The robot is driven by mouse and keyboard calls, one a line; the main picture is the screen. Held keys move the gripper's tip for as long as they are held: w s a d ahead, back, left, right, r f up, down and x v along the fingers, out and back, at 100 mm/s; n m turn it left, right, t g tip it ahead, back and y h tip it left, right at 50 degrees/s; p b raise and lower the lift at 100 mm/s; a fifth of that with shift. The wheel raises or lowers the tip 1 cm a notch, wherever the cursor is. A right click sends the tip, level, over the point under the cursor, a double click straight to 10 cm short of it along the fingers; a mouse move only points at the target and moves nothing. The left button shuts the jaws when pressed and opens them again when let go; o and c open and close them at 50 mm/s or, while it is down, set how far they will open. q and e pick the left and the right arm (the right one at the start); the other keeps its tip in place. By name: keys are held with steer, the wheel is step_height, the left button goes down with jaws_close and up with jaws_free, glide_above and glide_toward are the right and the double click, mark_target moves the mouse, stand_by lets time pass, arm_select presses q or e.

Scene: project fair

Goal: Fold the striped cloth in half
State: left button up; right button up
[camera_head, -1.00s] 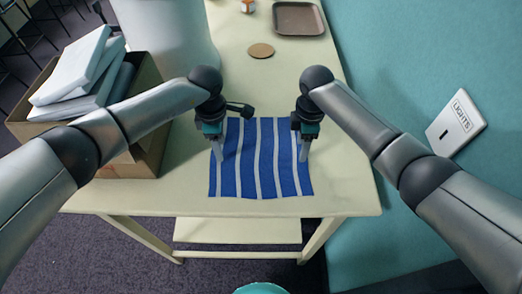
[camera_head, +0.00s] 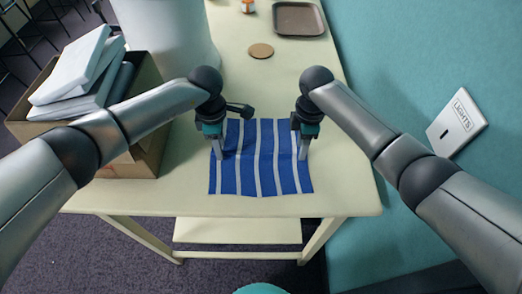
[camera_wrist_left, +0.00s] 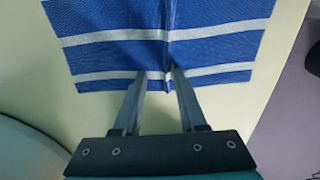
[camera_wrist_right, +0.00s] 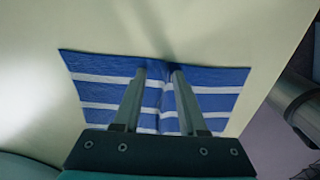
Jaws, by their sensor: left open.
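The blue-and-white striped cloth (camera_head: 262,175) lies spread on the table, its stripes running from near to far in the head view. My left gripper (camera_head: 218,155) is at its left edge, fingers pointing down and apart. In the left wrist view, the cloth (camera_wrist_left: 120,50) has a narrow raised crease between the fingertips. My right gripper (camera_head: 303,154) is at the right edge. In the right wrist view its fingers are also apart, with a ridge in the cloth (camera_wrist_right: 210,78) between them. The fingers hide small parts of the cloth.
The cream table (camera_head: 250,207) is clear around the cloth. A cardboard box (camera_head: 145,150) with white packages stands left. A round brown coaster (camera_head: 261,51), a small bottle (camera_head: 247,6) and a brown tray (camera_head: 298,18) lie farther back. A teal wall (camera_head: 400,60) bounds the right.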

arm_select(q)
steer(key=shift+s, duration=0.1)
steer(key=c, duration=0.6)
arm_select(e)
steer(key=c, duration=0.6)
arm_select(q)
steer(key=shift+f, duration=0.1)
arm_select(e)
steer(key=shift+f, duration=0.1)
arm_select(q)
steer(key=shift+r, duration=0.2)
arm_select(e)
steer(key=shift+r, duration=0.2)
